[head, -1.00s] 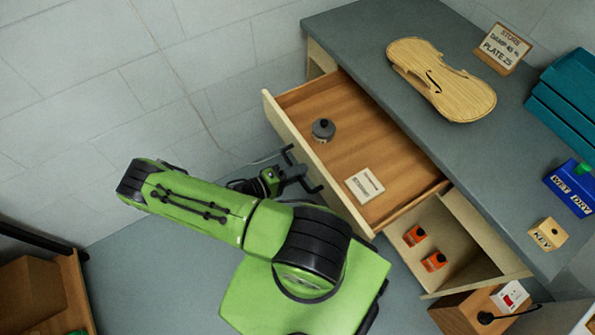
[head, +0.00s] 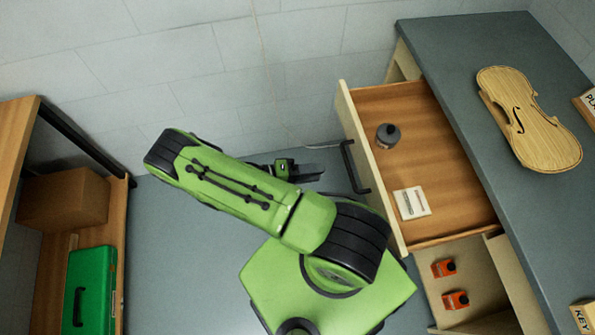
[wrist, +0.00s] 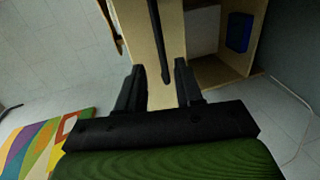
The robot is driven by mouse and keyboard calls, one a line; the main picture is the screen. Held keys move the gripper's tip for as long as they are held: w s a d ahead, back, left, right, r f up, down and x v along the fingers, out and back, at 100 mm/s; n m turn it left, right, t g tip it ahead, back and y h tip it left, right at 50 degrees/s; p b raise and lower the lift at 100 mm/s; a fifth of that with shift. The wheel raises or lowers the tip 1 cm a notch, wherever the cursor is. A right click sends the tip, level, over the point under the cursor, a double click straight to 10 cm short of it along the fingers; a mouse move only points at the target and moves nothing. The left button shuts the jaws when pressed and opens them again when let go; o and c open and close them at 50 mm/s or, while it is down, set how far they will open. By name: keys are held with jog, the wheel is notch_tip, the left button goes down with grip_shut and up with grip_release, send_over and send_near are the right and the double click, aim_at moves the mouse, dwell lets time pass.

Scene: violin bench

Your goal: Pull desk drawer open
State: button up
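The desk drawer (head: 420,208) stands pulled well out from the grey-topped desk (head: 447,60). A dark jar (head: 388,135) and a pale labelled block (head: 412,203) lie inside it. Its dark bar handle (head: 354,167) is on the pale front panel (head: 370,150). My gripper (head: 316,171) is left of the handle, with a gap between them in the head view. In the wrist view my gripper (wrist: 159,68) has its two fingers spread apart and holds nothing. The handle (wrist: 158,40) shows there beyond the fingers, lined up with the gap between them.
A violin plate (head: 528,120) lies on the desk. Below the drawer is an open compartment with two orange items (head: 444,268). A wooden shelf at left holds a cardboard box (head: 65,200) and a green case (head: 90,288).

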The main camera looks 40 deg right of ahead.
jog(key=v, duration=0.4)
jog(key=shift+w+a, duration=0.1)
jog(key=shift+a, duration=0.15)
